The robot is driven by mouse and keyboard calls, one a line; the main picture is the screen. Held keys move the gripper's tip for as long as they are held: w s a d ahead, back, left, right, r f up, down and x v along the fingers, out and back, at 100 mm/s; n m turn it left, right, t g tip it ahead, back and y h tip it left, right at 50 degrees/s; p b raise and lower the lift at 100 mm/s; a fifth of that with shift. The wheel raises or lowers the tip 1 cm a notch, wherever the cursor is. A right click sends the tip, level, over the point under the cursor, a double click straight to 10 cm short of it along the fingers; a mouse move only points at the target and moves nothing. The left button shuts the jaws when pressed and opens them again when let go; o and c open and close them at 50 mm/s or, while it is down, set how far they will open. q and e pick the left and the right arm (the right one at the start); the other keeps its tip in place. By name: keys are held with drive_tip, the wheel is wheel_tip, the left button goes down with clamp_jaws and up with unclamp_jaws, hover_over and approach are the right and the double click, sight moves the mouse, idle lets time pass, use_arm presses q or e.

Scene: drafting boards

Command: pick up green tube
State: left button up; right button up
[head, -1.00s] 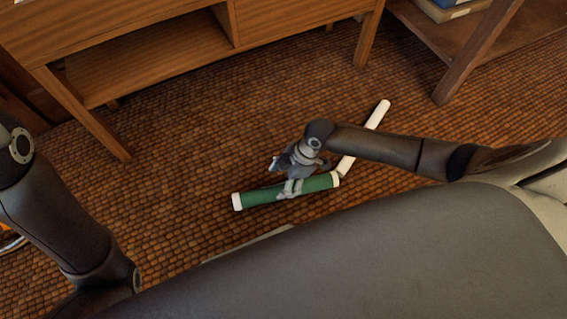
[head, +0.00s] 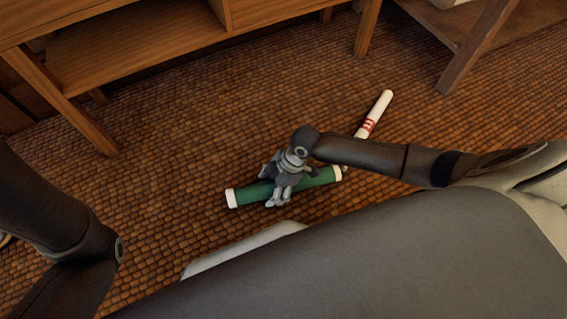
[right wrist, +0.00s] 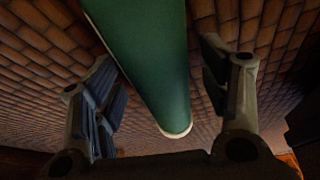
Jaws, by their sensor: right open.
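The green tube (head: 255,192) with white end caps lies on the brown woven floor in the head view. My right gripper (head: 280,192) is over its middle and hides part of it. In the right wrist view the green tube (right wrist: 148,60) runs between the two spread fingers of my right gripper (right wrist: 165,95), with a gap visible on each side. The right gripper is open and not closed on the tube. My left arm shows at the left of the head view, but its gripper is out of view.
A white tube (head: 377,110) with red marking lies on the floor just beyond the green tube's right end. A wooden desk (head: 140,50) stands at the back left, and another wooden piece (head: 470,55) with legs stands at the back right. Floor left of the tube is clear.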

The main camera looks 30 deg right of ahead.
drive_tip(key=shift+f, duration=0.1)
drive_tip(key=c, duration=1.2)
drive_tip(key=shift+c, duration=0.2)
